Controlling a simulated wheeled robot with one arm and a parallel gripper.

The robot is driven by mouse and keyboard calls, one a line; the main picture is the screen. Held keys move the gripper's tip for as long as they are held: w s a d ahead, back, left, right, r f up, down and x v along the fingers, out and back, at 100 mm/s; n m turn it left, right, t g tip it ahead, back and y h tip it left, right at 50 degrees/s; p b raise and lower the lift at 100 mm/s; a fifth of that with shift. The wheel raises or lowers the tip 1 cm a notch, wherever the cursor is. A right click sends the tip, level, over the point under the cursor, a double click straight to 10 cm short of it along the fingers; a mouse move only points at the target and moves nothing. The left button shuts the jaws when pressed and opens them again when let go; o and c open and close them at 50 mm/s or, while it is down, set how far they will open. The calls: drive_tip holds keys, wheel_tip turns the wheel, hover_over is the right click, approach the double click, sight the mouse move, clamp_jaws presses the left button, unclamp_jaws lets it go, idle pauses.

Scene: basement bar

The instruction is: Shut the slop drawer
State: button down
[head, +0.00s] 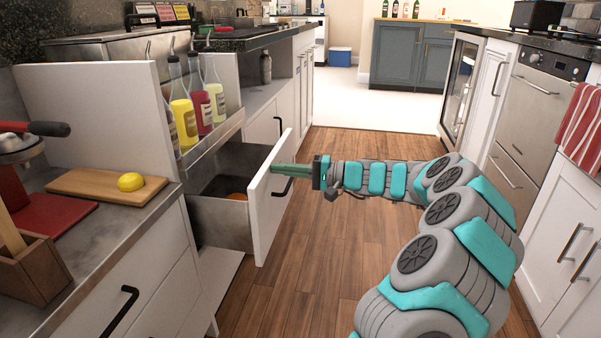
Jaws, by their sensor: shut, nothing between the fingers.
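The slop drawer (276,201) is a white-fronted drawer with metal sides, pulled out from the left counter below the bottle rail. A dark bar handle (284,187) is on the drawer's front. My gripper (290,169) is shut and empty, pointing left at the upper part of the drawer front. Its tips overlap the panel in the picture; I cannot tell whether they touch it.
A metal rail holding bottles (213,92) is above the drawer. A cutting board with a lemon (131,181) lies on the near left counter. White cabinets and an oven (530,110) line the right. The wooden floor (335,140) between is clear.

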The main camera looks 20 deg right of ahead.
drive_tip(key=b+x, duration=0.1)
drive_tip(key=x, duration=1.7)
drive_tip(key=shift+w+a, duration=0.15)
drive_tip(key=shift+r, duration=0.15)
